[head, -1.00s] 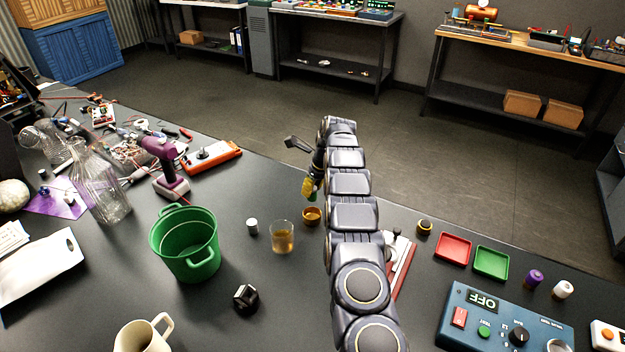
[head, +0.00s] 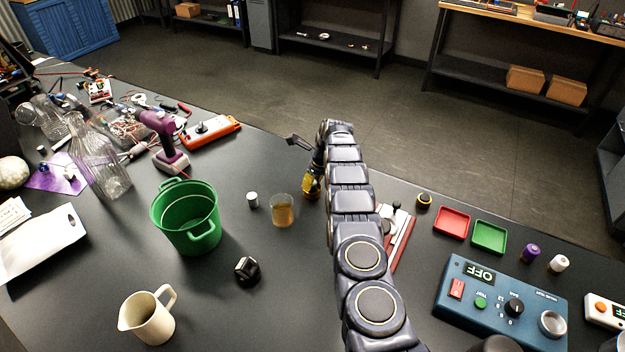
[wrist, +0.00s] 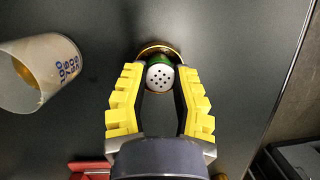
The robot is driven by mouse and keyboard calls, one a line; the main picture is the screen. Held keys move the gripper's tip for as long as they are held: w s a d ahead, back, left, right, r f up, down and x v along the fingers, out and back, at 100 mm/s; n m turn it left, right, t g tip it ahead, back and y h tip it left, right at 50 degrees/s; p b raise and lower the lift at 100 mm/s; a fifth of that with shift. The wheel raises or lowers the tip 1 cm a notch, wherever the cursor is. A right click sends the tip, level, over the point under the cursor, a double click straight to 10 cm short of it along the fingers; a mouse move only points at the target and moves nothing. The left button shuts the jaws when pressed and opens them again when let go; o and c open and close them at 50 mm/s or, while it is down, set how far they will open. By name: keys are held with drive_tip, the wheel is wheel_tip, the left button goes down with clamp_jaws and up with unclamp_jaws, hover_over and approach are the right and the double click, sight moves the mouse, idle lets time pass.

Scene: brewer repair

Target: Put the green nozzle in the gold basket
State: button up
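The green nozzle (wrist: 160,60) shows in the wrist view with its white, perforated round face towards the camera. It sits between the fingertips of my gripper (wrist: 161,73), which appear to press on it from both sides. The gold basket (wrist: 156,46) is a round cup directly below the nozzle; its rim shows as an arc around the nozzle's far side. How deep the nozzle is in the basket is hard to tell. In the head view my gripper (head: 311,184) points down near the table, and it hides the nozzle and most of the basket.
A glass with amber liquid (head: 282,211) stands just left of my gripper, and also shows in the wrist view (wrist: 40,75). A small white-topped cylinder (head: 252,200), green bucket (head: 187,225) and black knob (head: 247,270) are further left. Red (head: 451,222) and green trays (head: 489,237) lie right.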

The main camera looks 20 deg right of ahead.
drive_tip(key=shift+o, duration=1.4)
drive_tip(key=shift+r, duration=0.1)
wheel_tip(320, 180, up, 7)
drive_tip(key=shift+f, duration=0.1)
